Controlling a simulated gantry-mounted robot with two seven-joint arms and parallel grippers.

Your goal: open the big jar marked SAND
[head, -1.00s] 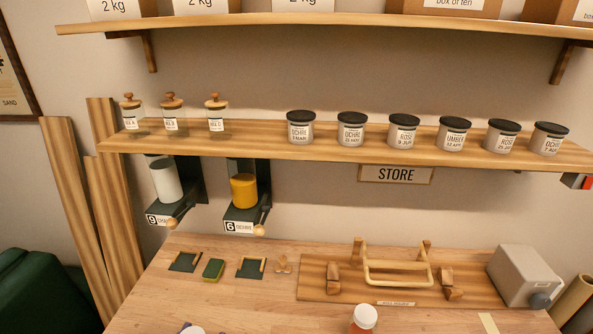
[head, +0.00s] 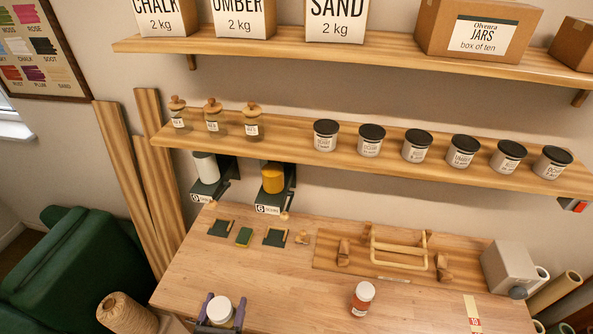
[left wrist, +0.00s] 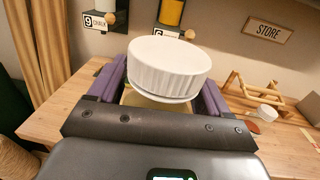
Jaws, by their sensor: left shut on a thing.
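My left gripper (head: 221,311) is shut on a jar with a white ribbed lid (head: 220,308), at the bottom edge of the head view. In the left wrist view, its purple fingers (left wrist: 165,95) stand on both sides of the jar, and the white lid (left wrist: 168,66) sits on top between them. A little of a pale yellowish body (left wrist: 135,97) shows under the lid. Most of the jar is hidden, and no label on it can be read. My right gripper is in neither view.
A small white-capped bottle with orange contents (head: 362,299) stands on the wooden table (head: 300,270). A rack board (head: 385,265) and a grey box (head: 508,268) are further back. A twine spool (head: 126,313) is at lower left. A SAND bag (head: 337,22) stands on the top shelf.

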